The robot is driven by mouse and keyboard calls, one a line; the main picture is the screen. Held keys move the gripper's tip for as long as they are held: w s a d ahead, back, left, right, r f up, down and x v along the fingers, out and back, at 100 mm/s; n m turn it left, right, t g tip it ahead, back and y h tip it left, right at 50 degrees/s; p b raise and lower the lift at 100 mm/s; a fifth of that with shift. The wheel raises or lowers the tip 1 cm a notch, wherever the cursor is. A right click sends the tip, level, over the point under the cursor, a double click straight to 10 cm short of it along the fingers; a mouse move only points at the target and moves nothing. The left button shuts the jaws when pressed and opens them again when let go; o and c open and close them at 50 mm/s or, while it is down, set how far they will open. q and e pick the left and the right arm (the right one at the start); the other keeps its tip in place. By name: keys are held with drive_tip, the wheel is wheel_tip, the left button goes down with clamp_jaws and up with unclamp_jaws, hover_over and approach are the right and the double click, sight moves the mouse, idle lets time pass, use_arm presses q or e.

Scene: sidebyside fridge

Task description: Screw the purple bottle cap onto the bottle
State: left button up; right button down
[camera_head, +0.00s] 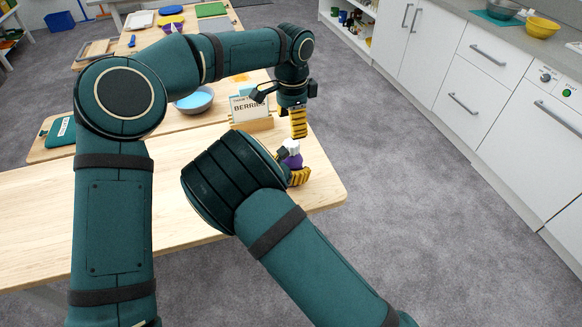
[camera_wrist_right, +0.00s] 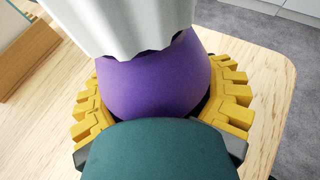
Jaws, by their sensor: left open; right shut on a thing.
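The purple bottle (camera_head: 292,161) stands near the right end of the wooden table, and its rounded body fills the middle of the right wrist view (camera_wrist_right: 155,88). A white cap-like piece with a scalloped lower edge (camera_wrist_right: 125,25) sits over its top. It also shows white in the head view (camera_head: 292,146). I cannot tell how tightly it is seated. My right gripper (camera_head: 298,176) is shut around the purple body, with yellow fingers on both sides. My left gripper (camera_head: 298,136) is open just above the white piece, pointing down. The bottle's base is hidden.
A recipe card in a wooden holder (camera_head: 250,125) stands just left of the bottle. A grey bowl with blue contents (camera_head: 194,100) and a board with a green cloth (camera_head: 58,135) are farther left. The table's right edge (camera_head: 335,190) is close. White cabinets (camera_head: 480,80) stand across the floor.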

sight(291, 143)
use_arm(q)
drive_tip(key=n, duration=0.8)
drive_tip(key=shift+n, duration=0.4)
drive_tip(key=n, duration=0.8)
drive_tip(key=shift+w+n, duration=0.1)
drive_tip(key=shift+n, duration=0.2)
drive_tip(key=shift+f, duration=3.95)
clamp_jaws()
